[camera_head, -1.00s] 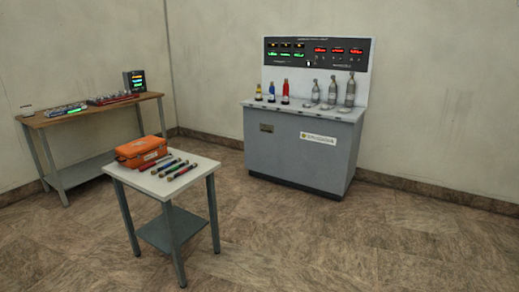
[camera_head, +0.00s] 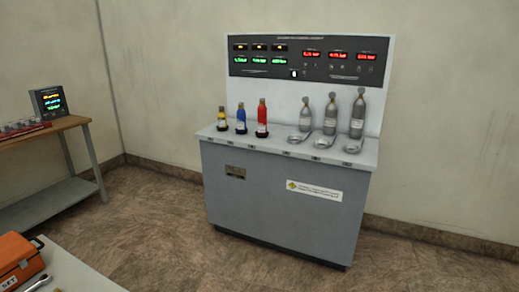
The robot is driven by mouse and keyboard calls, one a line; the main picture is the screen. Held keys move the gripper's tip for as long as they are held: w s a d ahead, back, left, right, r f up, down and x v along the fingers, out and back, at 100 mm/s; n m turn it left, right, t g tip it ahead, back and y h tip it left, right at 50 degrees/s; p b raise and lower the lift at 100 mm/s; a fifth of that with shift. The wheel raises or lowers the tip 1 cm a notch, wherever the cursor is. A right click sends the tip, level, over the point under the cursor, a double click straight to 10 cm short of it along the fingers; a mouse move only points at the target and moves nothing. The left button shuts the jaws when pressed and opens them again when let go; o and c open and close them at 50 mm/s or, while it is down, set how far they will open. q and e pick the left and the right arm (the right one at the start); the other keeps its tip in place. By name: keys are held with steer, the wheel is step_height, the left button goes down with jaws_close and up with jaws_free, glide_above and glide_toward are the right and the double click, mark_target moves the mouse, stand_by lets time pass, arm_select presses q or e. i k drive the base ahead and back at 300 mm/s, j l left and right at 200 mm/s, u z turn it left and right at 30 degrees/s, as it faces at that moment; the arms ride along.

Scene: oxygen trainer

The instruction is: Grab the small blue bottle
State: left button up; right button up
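The small blue bottle (camera_head: 241,119) stands upright on the top of the grey cabinet (camera_head: 262,190), towards its left end. It is between a shorter yellow bottle (camera_head: 222,119) on its left and a taller red bottle (camera_head: 262,117) on its right. Nothing covers it. Neither of my grippers is in view.
Several grey bottles, one of them the tallest grey bottle (camera_head: 357,115), stand on the cabinet's right half. Behind them rises a display panel (camera_head: 310,58). A wooden workbench (camera_head: 45,130) is at left. A white table (camera_head: 70,268) with an orange case (camera_head: 16,258) is at lower left. The floor before the cabinet is clear.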

mark_target(241, 112)
steer(key=i+u, duration=0.1)
steer(key=i, duration=0.7)
steer(key=i+l+u, duration=0.1)
steer(key=i, duration=0.7)
